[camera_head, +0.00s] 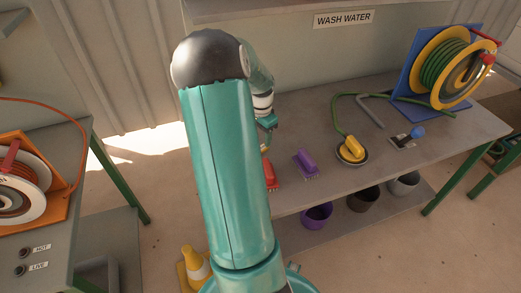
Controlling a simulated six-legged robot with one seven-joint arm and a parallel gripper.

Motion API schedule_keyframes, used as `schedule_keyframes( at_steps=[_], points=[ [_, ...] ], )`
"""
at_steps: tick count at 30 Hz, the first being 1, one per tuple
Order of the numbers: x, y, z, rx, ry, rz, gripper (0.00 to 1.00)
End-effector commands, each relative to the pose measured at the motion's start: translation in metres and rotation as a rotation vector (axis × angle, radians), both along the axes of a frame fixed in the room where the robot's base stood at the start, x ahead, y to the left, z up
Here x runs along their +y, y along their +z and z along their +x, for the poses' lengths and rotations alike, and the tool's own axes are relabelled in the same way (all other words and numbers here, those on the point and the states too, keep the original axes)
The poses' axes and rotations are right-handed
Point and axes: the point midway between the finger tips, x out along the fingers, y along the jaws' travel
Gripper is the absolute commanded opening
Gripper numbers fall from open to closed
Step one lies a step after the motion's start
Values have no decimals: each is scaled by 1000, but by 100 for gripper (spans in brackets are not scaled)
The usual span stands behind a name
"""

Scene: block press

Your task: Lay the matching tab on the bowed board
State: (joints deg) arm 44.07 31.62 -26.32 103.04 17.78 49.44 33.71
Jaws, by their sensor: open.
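I cannot make out a bowed board or a matching tab in this view. My gripper (266,139) shows just right of my large teal arm, over the left end of the grey bench (345,125). It is open, small in view and partly hidden by the arm. A red brush-like piece (270,176) lies below it near the bench's front edge. A purple brush-like piece (306,163) lies to the right of that.
A yellow-green hose reel (452,70) on a blue stand is at the bench's back right. A blue knob (417,132) stands on a small plate. Several pots (362,199) sit on the lower shelf.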

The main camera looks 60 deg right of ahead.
Motion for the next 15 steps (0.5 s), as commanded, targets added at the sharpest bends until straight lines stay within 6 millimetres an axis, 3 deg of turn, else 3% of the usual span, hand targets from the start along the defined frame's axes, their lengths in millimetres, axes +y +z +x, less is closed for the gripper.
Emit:
schedule_keyframes(
  at_steps=[10,15],
  points=[
    [0,-45,2,1,-3,3,53],
    [0,-54,2,0,-2,1,53]
  ],
)
